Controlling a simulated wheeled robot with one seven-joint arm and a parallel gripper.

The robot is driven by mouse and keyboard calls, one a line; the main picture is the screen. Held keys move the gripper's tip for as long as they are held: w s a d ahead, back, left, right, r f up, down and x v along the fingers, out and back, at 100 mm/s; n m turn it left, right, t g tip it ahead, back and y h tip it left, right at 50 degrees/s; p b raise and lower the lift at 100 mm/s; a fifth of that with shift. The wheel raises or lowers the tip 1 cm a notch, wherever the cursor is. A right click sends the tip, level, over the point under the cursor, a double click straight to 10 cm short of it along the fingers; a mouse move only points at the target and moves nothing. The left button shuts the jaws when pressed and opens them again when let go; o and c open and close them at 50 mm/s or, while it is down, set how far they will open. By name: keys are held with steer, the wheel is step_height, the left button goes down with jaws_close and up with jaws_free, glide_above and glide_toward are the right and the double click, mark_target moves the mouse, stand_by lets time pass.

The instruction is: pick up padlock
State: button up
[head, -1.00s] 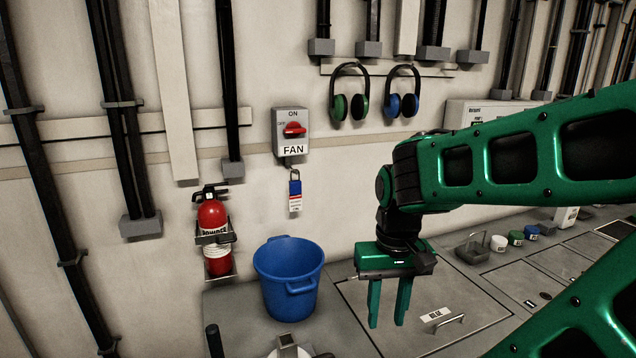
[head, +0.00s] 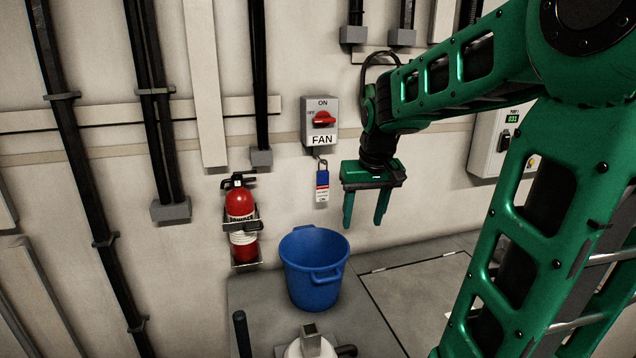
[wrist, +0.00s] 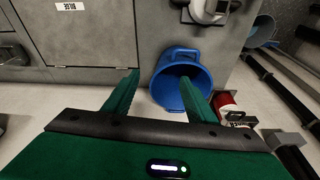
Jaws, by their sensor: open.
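The padlock (head: 322,184) is blue with a red and white tag on its body. It hangs by its shackle below the FAN switch box (head: 320,122) on the wall in the head view. My gripper (head: 365,224) is open and empty, its two green fingers pointing down. In the head view it appears just right of the padlock and apart from it. In the wrist view the open fingers (wrist: 158,93) show with nothing between them but the view of the bucket beyond. I cannot make out the padlock in the wrist view.
A blue bucket (head: 314,272) stands on the grey surface below the padlock. A red fire extinguisher (head: 241,220) is mounted on the wall to the left. A grey panel box (head: 499,145) is on the wall at right. The wall between extinguisher and switch is clear.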

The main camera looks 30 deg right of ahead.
mark_target(323, 171)
steer(key=shift+n+t, duration=0.7)
steer(key=shift+t, duration=0.1)
steer(key=w+d, duration=0.1)
steer(key=w, duration=0.7)
steer(key=w+d+r, duration=0.1)
steer(key=w+d, duration=0.1)
steer(key=w, duration=0.6)
steer(key=w+d+r, duration=0.1)
steer(key=w, duration=0.7)
steer(key=shift+w+d+r, duration=0.25)
steer(key=shift+d, duration=0.15)
steer(key=shift+w+f, duration=0.1)
steer(key=shift+f, duration=0.35)
steer(key=c, duration=1.3)
